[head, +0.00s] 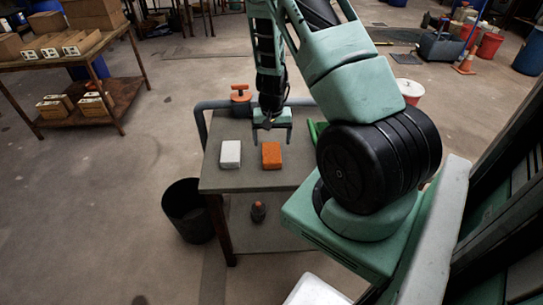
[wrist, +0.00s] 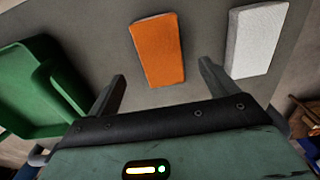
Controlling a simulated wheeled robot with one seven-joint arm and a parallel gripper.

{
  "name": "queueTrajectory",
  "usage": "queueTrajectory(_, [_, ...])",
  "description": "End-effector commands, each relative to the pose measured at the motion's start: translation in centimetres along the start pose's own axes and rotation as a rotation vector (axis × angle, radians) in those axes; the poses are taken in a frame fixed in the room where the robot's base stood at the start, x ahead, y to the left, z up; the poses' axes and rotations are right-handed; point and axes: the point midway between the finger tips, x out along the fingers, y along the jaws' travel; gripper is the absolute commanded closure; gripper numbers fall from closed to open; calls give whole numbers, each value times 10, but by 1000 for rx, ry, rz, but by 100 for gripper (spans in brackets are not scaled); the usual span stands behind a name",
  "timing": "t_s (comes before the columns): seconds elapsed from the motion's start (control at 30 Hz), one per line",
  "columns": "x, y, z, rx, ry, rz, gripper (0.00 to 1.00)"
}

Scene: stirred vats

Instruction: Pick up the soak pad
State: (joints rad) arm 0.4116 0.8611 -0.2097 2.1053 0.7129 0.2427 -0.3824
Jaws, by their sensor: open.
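An orange block-shaped pad (head: 271,155) and a white one (head: 230,154) lie flat, side by side and apart, on a grey table (head: 255,180). I cannot tell for certain which is the soak pad. In the wrist view the orange pad (wrist: 158,48) is ahead, between the fingers' directions, and the white pad (wrist: 256,40) is beyond the right finger. My gripper (head: 272,141) is open and empty, pointing down over the table just behind the orange pad. It also shows in the wrist view (wrist: 162,74), with nothing between its fingers.
A green tray (wrist: 22,85) is left in the wrist view; part of it (head: 315,130) shows beside my arm. An orange-topped fitting (head: 241,94) and grey pipe (head: 199,125) are at the table's back. A black bin (head: 188,212) stands at left. The table's front left is clear.

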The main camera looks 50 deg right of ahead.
Motion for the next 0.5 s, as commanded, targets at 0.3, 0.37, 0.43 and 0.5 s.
queueTrajectory(0.3, [41, -1, 2, 1, -4, 0, 15])
queueTrajectory(0.37, [46, -1, 1, 1, -3, 0, 15])
queueTrajectory(0.43, [50, -2, 1, 0, -2, -1, 15])
queueTrajectory(0.5, [52, -2, 1, 0, -2, -1, 15])
